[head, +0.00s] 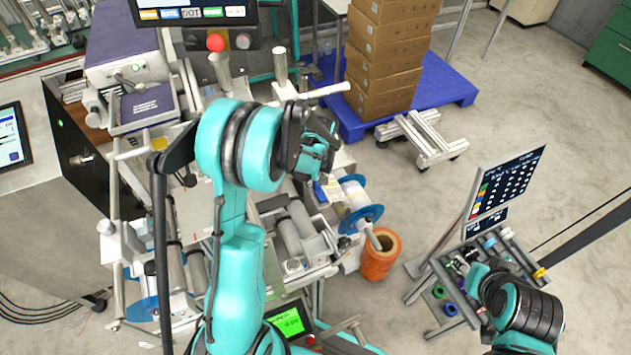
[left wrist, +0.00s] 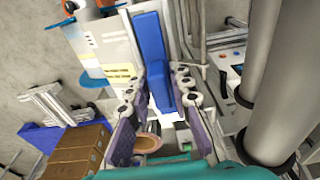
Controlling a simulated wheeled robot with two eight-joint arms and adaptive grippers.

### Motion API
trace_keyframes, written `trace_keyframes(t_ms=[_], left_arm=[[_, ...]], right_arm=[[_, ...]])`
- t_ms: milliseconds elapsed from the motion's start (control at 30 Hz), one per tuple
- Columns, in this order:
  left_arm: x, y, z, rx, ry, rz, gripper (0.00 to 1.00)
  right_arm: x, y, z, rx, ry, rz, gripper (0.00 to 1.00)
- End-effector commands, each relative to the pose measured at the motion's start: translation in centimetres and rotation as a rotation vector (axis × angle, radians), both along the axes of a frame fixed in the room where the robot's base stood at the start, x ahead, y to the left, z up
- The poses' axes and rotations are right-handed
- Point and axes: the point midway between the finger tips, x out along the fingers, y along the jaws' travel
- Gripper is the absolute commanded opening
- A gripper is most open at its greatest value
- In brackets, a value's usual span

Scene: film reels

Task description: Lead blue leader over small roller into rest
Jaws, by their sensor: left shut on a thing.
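The blue leader (left wrist: 150,38) shows in the left wrist view as a flat blue strip beside a pale labelled sheet (left wrist: 108,45). Its lower end lies between the fingers of my left gripper (left wrist: 162,80), which is shut on it. In the head view my left gripper (head: 322,150) is above the machine, near the blue-flanged reel (head: 357,203); the arm hides much there. Grey rollers (left wrist: 284,85) fill the right of the wrist view. I cannot tell which is the small roller, and the rest is not clearly visible. My right gripper (head: 472,272) is over the side tray; its fingers are unclear.
The side tray (head: 437,268) holds several coloured rolls below a dark chart board (head: 507,183). An orange bin (head: 380,262) stands under the reel. Stacked boxes (head: 388,50) sit on a blue pallet (head: 448,82). A screen (head: 195,12) overhangs the machine.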

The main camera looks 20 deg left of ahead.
Motion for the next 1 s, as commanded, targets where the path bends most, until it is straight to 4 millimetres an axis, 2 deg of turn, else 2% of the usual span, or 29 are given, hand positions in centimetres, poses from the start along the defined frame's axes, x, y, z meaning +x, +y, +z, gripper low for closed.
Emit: trace_keyframes(t_ms=[300,333,400,867,1000], left_arm=[[-0.11,-0.07,-0.45,-0.002,0.003,0.000,0.00],[-0.13,-0.07,-0.43,-0.002,0.003,0.000,0.28],[-0.14,-0.08,-0.43,-0.002,0.003,0.000,0.45],[-0.05,-0.03,-0.33,-0.001,0.001,0.000,0.45],[-0.07,-0.08,0.35,-0.001,0.001,0.000,0.45]], right_arm=[[0.00,0.00,-0.33,0.000,0.000,0.000,0.40],[0.00,0.00,-0.31,0.000,0.000,0.000,0.40],[0.00,0.00,-0.29,0.000,0.000,0.000,0.40],[0.00,0.00,-0.26,0.000,0.000,0.000,0.40],[-0.01,0.00,-0.25,0.000,0.000,0.000,0.40]])
